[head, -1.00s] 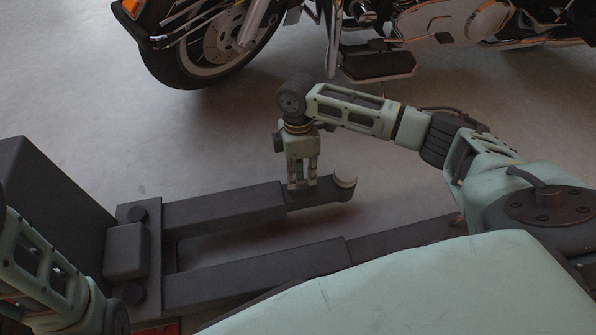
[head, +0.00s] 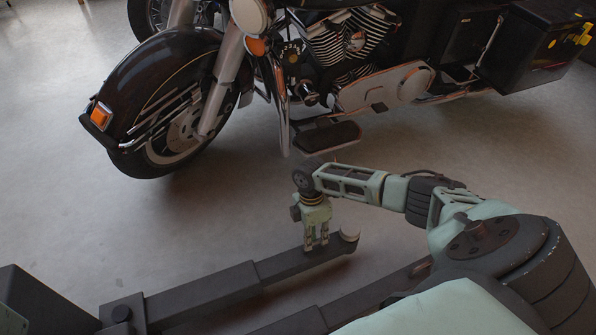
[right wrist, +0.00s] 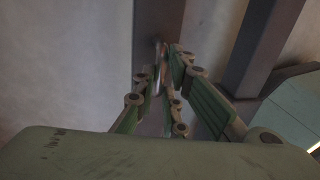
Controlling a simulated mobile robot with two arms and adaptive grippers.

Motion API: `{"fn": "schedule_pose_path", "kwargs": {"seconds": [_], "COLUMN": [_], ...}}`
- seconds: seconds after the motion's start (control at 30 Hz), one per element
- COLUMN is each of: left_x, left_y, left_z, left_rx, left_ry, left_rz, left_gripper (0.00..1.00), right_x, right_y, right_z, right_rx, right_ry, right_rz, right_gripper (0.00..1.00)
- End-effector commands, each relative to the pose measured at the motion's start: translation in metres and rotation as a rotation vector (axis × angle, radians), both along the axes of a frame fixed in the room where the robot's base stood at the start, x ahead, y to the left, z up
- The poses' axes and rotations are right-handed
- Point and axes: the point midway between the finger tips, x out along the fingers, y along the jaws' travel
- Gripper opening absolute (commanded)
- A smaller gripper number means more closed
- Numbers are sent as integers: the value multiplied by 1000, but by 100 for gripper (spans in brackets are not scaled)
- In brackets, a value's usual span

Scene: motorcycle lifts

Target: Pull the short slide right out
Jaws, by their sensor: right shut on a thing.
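My right gripper (head: 316,246) points down and is shut on the slide near the pad end. In the right wrist view the fingers close at the dark bar (right wrist: 158,25), and the exact contact is partly hidden. My left gripper is out of view.
A second, parallel lift arm (head: 375,292) runs nearer to me, partly hidden by my body. A black motorcycle (head: 185,95) stands beyond the lift. Bare grey floor (head: 120,225) lies between the motorcycle and the lift.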

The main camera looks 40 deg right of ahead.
Motion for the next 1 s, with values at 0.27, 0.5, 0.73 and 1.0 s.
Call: {"fn": "schedule_pose_path", "kwargs": {"seconds": [0.27,0.5,0.73,1.0], "left_x": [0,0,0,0], "left_y": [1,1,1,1], "left_z": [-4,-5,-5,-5], "left_rx": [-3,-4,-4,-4], "left_ry": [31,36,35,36], "left_rz": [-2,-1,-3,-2], "left_gripper": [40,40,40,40], "right_x": [-14,-16,-16,-16], "right_y": [-51,-61,-63,-61], "right_z": [1,0,0,0], "right_rx": [-11,-9,-11,-9], "right_ry": [6,3,4,2], "right_rz": [-5,-2,-3,-2], "right_gripper": [0,0,0,27]}}
